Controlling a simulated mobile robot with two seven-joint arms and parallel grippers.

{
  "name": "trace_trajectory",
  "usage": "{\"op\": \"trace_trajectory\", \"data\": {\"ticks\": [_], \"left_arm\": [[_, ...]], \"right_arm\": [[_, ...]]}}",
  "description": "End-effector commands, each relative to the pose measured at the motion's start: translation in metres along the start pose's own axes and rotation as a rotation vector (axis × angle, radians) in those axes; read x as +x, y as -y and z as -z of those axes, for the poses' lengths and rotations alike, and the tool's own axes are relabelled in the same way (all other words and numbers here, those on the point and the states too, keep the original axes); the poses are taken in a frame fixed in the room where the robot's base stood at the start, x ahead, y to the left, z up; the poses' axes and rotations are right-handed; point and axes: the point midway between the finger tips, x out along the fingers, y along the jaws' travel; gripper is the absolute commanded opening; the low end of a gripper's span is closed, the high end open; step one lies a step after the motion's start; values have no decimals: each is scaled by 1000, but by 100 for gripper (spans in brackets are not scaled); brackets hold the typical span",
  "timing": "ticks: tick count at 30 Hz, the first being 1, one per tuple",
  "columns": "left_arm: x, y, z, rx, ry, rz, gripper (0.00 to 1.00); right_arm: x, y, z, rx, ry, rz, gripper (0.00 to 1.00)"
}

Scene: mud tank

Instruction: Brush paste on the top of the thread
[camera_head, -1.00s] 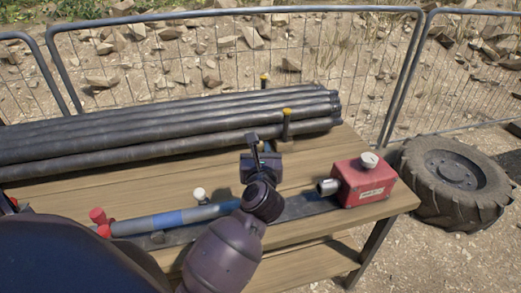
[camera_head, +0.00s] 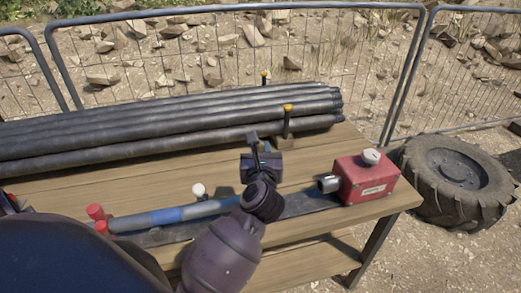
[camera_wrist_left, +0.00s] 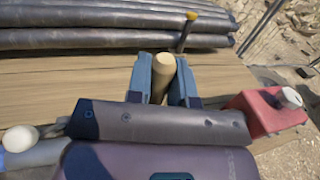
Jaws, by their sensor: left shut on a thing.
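My left gripper (camera_head: 262,165) is above the middle of the wooden bench. In the left wrist view its two blue-grey fingers are shut on a tan, wooden-looking handle (camera_wrist_left: 162,78), probably the brush's. No bristles can be made out. A grey pipe with a blue band (camera_head: 165,216) lies along the front of the bench; it also shows in the left wrist view (camera_wrist_left: 38,156). My left arm covers its right end, so I cannot see the thread clearly. A red box (camera_head: 366,178) with a white knob and a metal cylinder (camera_head: 329,183) stands at the bench's right end. My right gripper is not in view.
Several long dark pipes (camera_head: 170,127) lie stacked at the back, held by yellow-topped posts (camera_head: 287,120). A white-topped peg (camera_head: 198,191) and red-capped parts (camera_head: 97,213) are near the grey pipe. A tire (camera_head: 455,180) lies right of the bench (camera_head: 210,162), before a wire fence.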

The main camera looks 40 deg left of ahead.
Motion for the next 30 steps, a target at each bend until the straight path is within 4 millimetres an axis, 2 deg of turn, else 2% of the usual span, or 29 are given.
{"op": "trace_trajectory", "data": {"ticks": [16, 30], "left_arm": [[0, 0, 10, 0, -1, -1, 0], [0, 0, 17, 0, -1, 0, 0]], "right_arm": [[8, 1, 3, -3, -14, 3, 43], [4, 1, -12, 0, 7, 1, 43]]}}
